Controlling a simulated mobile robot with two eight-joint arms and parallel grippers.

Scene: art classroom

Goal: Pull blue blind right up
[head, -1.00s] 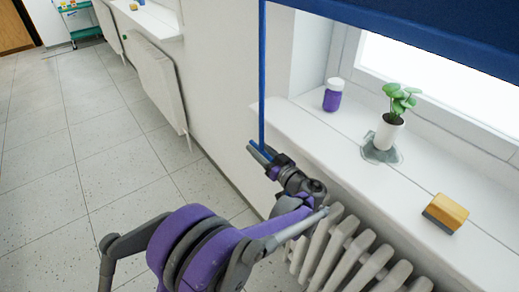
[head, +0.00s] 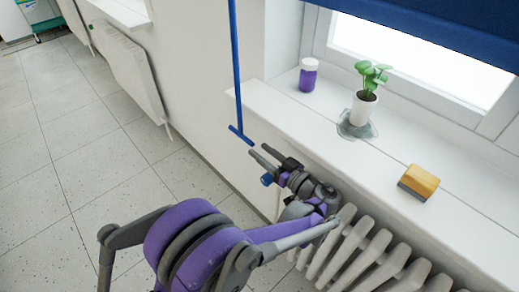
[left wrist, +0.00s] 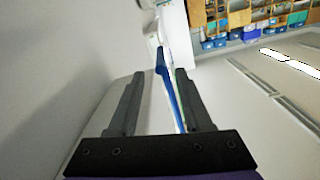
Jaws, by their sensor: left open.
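The blue blind (head: 440,28) covers the top of the window at the upper right, and its lower edge shows above the sill. A thin blue pull rod (head: 235,65) hangs beside the window and ends in a small blue crossbar (head: 241,134). My left gripper (head: 259,150) is open and empty, just right of and below the crossbar, with a small gap in the head view. In the left wrist view the rod (left wrist: 171,92) shows between the fingers of the gripper (left wrist: 160,74); its depth there is unclear. My right gripper is not in view.
The white sill (head: 300,117) holds a purple-labelled jar (head: 308,76), a potted plant (head: 366,105) and a wood-backed eraser (head: 418,183). A radiator (head: 370,255) stands below the sill, close to my left arm. The tiled floor (head: 90,160) at left is clear.

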